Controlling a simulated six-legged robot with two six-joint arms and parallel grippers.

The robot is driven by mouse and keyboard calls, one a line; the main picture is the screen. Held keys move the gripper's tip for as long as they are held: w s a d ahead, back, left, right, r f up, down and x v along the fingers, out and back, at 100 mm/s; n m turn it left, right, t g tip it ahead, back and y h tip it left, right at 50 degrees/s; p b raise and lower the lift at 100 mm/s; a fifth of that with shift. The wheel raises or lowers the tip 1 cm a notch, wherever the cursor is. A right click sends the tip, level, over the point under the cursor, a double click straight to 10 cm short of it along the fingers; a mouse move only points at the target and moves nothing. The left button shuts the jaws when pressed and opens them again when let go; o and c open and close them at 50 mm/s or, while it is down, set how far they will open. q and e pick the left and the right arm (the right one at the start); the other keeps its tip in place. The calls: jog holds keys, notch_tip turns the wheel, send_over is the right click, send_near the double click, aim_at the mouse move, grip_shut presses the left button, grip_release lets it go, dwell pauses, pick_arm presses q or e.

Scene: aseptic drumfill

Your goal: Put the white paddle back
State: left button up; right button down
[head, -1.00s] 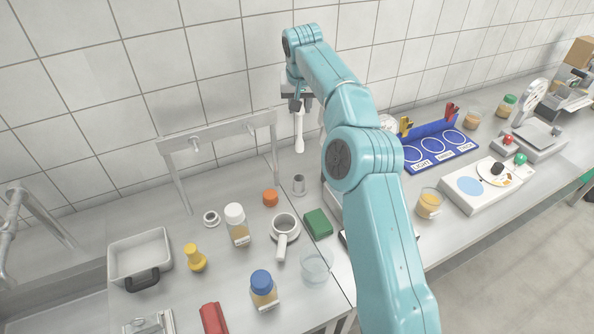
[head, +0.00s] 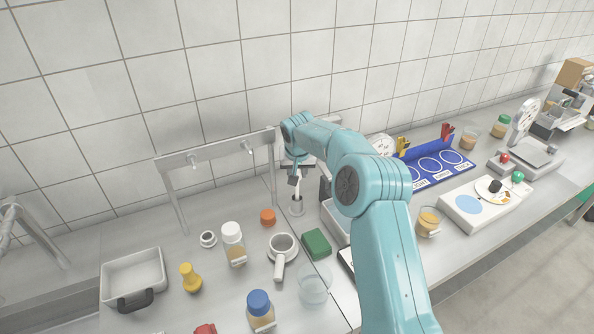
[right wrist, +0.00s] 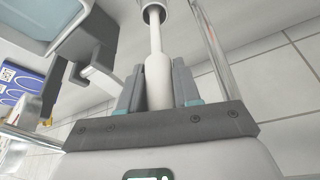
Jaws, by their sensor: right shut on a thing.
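The white paddle (right wrist: 157,78) is clasped between the two jaws of my right gripper (right wrist: 158,88) in the right wrist view. Its thin shaft runs away from the jaws to a small metal cup (right wrist: 152,5) at the top edge, and its far end appears to be inside the cup's mouth. In the head view my right gripper (head: 295,174) is low over the bench, with the paddle (head: 297,192) pointing down at the metal cup (head: 297,208). How deep the paddle sits is hidden. My left gripper is not in view.
A grey rack frame (head: 215,148) stands left of the cup. A blue labelled tray (head: 437,170) lies to the right. The tiled wall is close behind.

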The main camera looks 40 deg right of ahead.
jog(key=c, duration=0.8)
grip_release()
jog(key=shift+s+a+r, duration=0.15)
jog(key=shift+r, duration=0.05)
jog(key=shift+w+d+f, duration=0.2)
jog(key=shift+w+f, duration=0.1)
jog(key=b+v, duration=0.2)
jog(key=v, duration=1)
jog(key=shift+a+r, duration=0.1)
jog(key=shift+r, duration=0.05)
jog(key=shift+s+r, duration=0.1)
jog(key=shift+s, duration=0.05)
